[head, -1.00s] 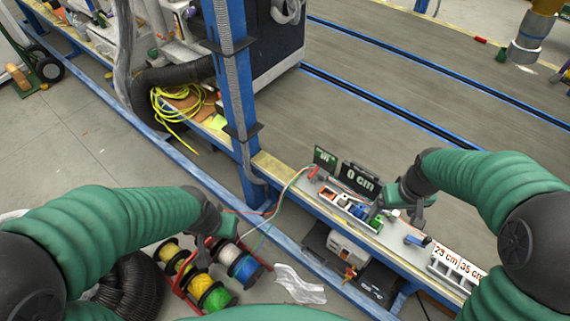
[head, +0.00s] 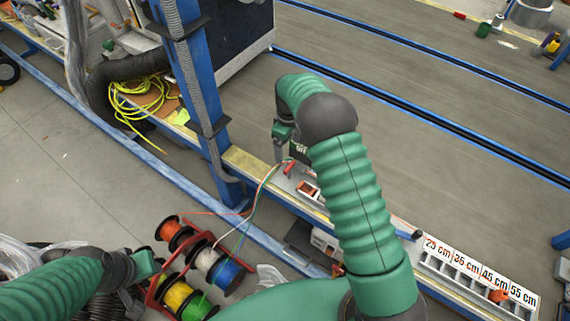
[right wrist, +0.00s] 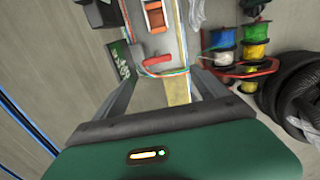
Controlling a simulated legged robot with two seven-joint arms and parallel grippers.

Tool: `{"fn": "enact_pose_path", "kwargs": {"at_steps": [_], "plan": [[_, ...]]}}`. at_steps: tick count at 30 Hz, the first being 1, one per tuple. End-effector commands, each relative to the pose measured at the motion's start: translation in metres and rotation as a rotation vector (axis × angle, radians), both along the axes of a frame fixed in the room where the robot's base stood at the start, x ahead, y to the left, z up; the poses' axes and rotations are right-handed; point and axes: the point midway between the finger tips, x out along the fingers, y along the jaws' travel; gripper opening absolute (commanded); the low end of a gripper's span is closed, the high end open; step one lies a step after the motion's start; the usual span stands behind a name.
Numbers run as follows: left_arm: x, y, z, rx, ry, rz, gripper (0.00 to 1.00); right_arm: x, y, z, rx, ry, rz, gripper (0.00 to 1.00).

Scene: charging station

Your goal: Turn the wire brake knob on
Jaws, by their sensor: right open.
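A red lever-like piece, seemingly the wire brake knob (head: 289,167), sits at the left end of the grey bench device. It also shows in the right wrist view (right wrist: 157,60), just beyond the space between my fingertips. Coloured wires (right wrist: 165,73) run beside it. A dark sign (head: 299,150) stands by it, partly hidden by my right arm; its text looks like "OFF". My right gripper (head: 281,150) is open, pointing down above the knob, apart from it as far as I see. My left gripper (head: 140,285) is low at the left near the spools; its jaws are unclear.
A red rack (head: 154,290) of coloured wire spools stands on the floor below the bench. A blue post (head: 196,90) rises left of my right gripper. A length-marked tray (head: 470,283) lies on the bench at right. My right arm hides the bench middle.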

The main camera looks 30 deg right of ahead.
Motion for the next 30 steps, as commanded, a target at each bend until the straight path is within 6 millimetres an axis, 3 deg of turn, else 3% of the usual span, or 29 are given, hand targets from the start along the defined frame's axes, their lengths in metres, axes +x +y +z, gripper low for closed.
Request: {"fn": "enact_pose_path", "kwargs": {"at_steps": [1,6,12,23,30], "plan": [[0.0,0.0,-0.005,0.0,0.0,0.0,0.36,-0.001,-0.001,-0.017,-0.001,0.004,-0.001,0.84],[0.0,0.0,-0.011,0.0,0.0,-0.001,0.36,-0.001,-0.002,-0.061,-0.001,0.003,0.0,0.84],[0.0,0.0,-0.016,0.0,0.0,-0.001,0.36,0.0,-0.001,-0.095,-0.002,-0.001,0.001,0.84],[0.0,0.0,-0.016,0.0,0.0,0.0,0.36,0.0,-0.001,-0.104,-0.001,-0.002,-0.001,0.84],[0.0,0.0,-0.016,0.0,0.0,-0.001,0.36,0.0,-0.001,-0.103,-0.001,-0.002,-0.001,0.54]]}}
